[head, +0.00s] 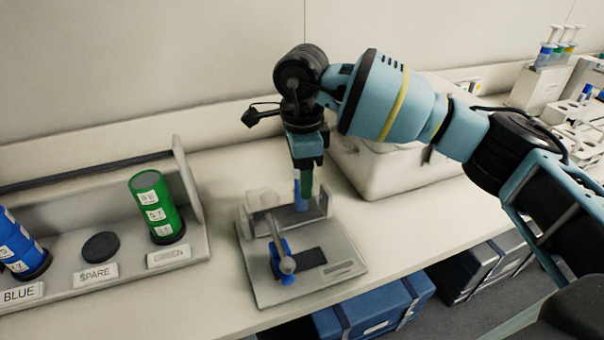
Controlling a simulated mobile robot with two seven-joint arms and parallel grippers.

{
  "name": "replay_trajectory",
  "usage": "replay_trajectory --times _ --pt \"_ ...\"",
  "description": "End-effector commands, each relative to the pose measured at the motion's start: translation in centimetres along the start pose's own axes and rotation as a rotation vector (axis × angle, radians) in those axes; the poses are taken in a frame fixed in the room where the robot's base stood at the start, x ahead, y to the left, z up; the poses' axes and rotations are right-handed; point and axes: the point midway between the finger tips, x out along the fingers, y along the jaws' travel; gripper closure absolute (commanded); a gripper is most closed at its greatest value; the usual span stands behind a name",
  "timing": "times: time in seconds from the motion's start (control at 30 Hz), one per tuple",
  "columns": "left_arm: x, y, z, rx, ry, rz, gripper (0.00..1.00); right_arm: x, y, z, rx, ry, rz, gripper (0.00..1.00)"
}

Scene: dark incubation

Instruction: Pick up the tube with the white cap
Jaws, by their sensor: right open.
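My right gripper (303,184) points down over the back of a small grey stand (310,291) on the bench and is open. A blue tube-like piece (297,190) shows right beside its fingers; I cannot tell whether it lies between them. A pale, see-through piece (262,198) stands just left of it. I cannot make out a white cap clearly; the gripper hides part of this spot. At the front of the stand is a blue part with a grey rod and round knob (287,265). My left gripper is out of view.
A pale box (375,165) stands behind my right arm. Racks (540,88) are at the far right.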

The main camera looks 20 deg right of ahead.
Motion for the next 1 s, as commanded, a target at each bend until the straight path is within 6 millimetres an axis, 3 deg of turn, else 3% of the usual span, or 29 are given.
replay_trajectory --times 0.43,1.0 --pt "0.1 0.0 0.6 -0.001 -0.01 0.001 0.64 -6.4 0.0 0.0 0.0 0.0 -0.002 0.44" --pt "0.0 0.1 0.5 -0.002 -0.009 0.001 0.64 -7.2 0.0 0.0 0.0 -0.001 0.0 0.44"
